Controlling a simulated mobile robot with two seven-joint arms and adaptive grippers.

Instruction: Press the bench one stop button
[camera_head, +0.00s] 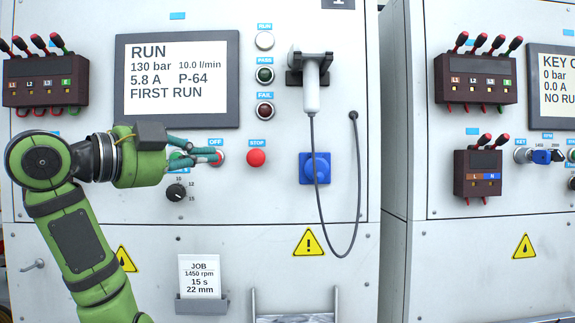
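The red round stop button (256,158) sits under a blue STOP label on the left bench's white front panel. My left gripper (212,155) comes in from the left, its fingers pointing right at about the button's height. The fingertips are a little left of the stop button in the picture and overlap the red button under the OFF label (215,142). The fingers lie close together, seemingly shut with nothing seen between them. I cannot tell how far they are from the panel. My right gripper does not show.
The screen (177,80) reads RUN, 130 bar. A white handheld tool (311,90) hangs at right, its cord looping below past a blue socket (314,168). A black dial (176,192) is below my gripper. A job card (199,277) stands lower down. A second bench (480,240) is at right.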

